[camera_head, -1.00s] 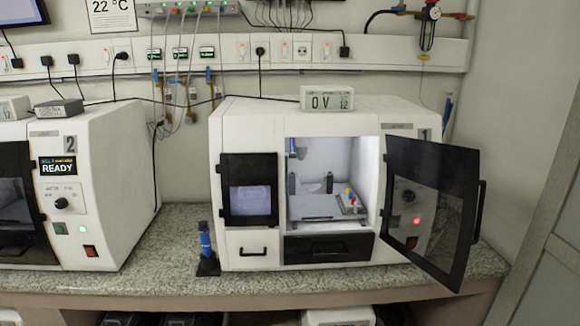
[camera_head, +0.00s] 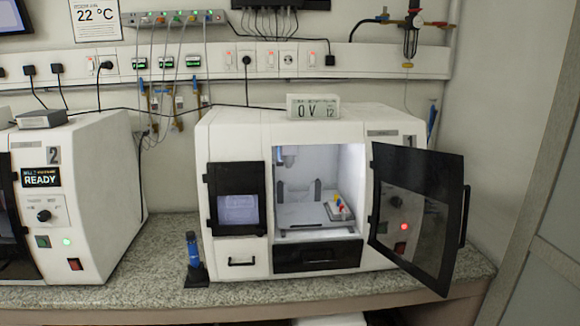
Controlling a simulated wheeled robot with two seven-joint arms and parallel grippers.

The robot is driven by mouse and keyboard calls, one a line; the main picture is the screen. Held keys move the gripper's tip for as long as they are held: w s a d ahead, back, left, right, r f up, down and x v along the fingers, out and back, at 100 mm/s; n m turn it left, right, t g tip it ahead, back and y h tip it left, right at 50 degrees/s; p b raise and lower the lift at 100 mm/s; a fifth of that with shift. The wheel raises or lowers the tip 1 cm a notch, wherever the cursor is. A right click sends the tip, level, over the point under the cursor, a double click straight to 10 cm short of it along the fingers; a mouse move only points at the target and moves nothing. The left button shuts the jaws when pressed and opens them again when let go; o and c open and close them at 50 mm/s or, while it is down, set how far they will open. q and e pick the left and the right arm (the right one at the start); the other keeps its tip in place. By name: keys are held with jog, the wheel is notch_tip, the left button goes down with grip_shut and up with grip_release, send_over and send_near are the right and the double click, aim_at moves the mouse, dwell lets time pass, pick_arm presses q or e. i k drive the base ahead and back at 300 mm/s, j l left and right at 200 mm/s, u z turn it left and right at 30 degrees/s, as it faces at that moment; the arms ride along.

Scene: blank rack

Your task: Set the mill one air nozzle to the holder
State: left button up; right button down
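Mill one (camera_head: 225,140) is the white machine labelled 1, in the middle of the head view. Its dark glass door (camera_head: 420,215) stands open, swung out to the right, and the lit chamber (camera_head: 310,170) is visible inside. A blue, pen-like tool that looks like the air nozzle (camera_head: 193,250) stands upright in a small black holder (camera_head: 197,278) on the counter, just left of mill one. Neither of my grippers is in view.
Mill two (camera_head: 95,190) stands to the left, showing READY. A display box (camera_head: 313,107) sits on top of mill one. Colourful pieces (camera_head: 340,205) lie in the chamber. The open door juts over the counter's front edge.

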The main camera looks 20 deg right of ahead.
aim_at(279, 163)
jog(key=i+z, duration=0.1)
jog(key=z, duration=0.7)
